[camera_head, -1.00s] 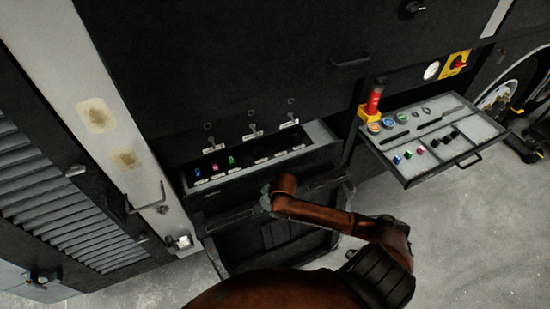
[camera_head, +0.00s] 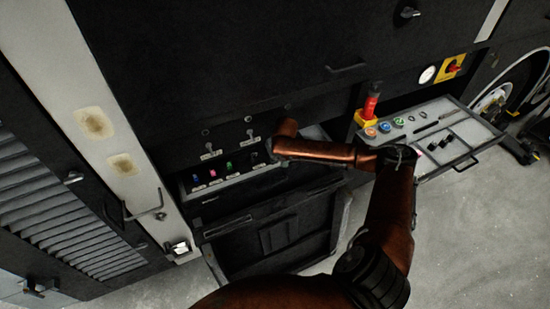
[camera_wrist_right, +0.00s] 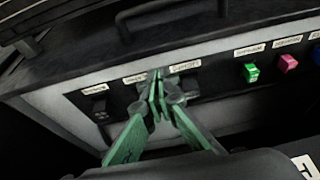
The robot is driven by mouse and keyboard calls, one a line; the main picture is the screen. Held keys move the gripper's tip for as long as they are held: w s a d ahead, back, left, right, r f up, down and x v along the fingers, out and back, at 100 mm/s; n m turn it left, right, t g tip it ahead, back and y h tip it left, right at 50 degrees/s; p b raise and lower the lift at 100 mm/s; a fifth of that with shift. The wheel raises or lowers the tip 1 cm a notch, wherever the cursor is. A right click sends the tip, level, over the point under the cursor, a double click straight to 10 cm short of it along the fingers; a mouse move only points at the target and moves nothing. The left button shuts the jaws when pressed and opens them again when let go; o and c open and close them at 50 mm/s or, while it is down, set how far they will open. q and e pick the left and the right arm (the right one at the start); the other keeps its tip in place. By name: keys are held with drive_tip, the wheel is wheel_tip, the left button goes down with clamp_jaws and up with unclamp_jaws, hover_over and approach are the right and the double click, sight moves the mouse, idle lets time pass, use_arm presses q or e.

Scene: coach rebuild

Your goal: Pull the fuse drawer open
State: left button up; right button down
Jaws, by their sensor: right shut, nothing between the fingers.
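The fuse drawer (camera_head: 292,185) stands out from the dark cabinet, with its inside showing. Its row holds a blue fuse (camera_head: 195,179), a pink fuse (camera_head: 212,174) and a green fuse (camera_head: 229,166); my right arm hides its right part. In the right wrist view the green fuse (camera_wrist_right: 250,72) and pink fuse (camera_wrist_right: 287,63) lie right of my right gripper (camera_wrist_right: 158,88). Its green fingers are together and empty, over the labelled row beside black pieces. The drawer's handle (camera_wrist_right: 170,14) is beyond them, apart from the fingers. My left gripper is not in view.
A dark open compartment (camera_head: 275,245) is below the drawer. At right, a grey tray (camera_head: 440,125) with coloured parts sticks out, beside a red and yellow device (camera_head: 369,106). Metal toggles (camera_head: 250,134) are on the cabinet face above the drawer. Grey floor is free at lower right.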

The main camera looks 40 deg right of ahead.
drive_tip(key=x, duration=0.5)
drive_tip(key=shift+a+r, duration=0.1)
drive_tip(key=shift+a, duration=0.05)
